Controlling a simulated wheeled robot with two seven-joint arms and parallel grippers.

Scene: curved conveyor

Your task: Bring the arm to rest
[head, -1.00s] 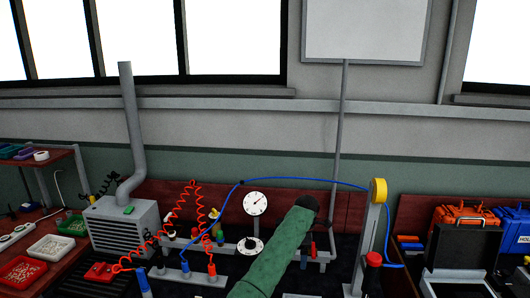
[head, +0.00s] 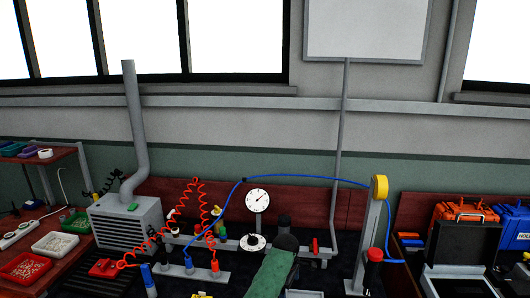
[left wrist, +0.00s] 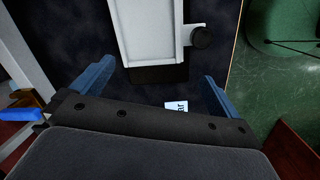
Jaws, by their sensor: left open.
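My left gripper (left wrist: 158,70) shows in the left wrist view, its two blue fingers wide apart with nothing between them. Beyond the fingers is a dark surface with a pale grey panel-like part (left wrist: 152,30) and a dark round knob (left wrist: 202,37) beside it. A small white label (left wrist: 177,107) lies near the right finger. In the head view a green-sleeved arm link of mine rises from the bottom centre, and no gripper fingers show there. My right gripper is in neither view.
A grey vented box (head: 125,222) with a pipe stands left on the bench. Red coiled and blue hoses, a dial gauge (head: 257,200) and a yellow-topped post (head: 379,188) surround the arm. Orange (head: 462,215) and blue (head: 514,229) cases stand at right. Trays (head: 55,243) lie at left.

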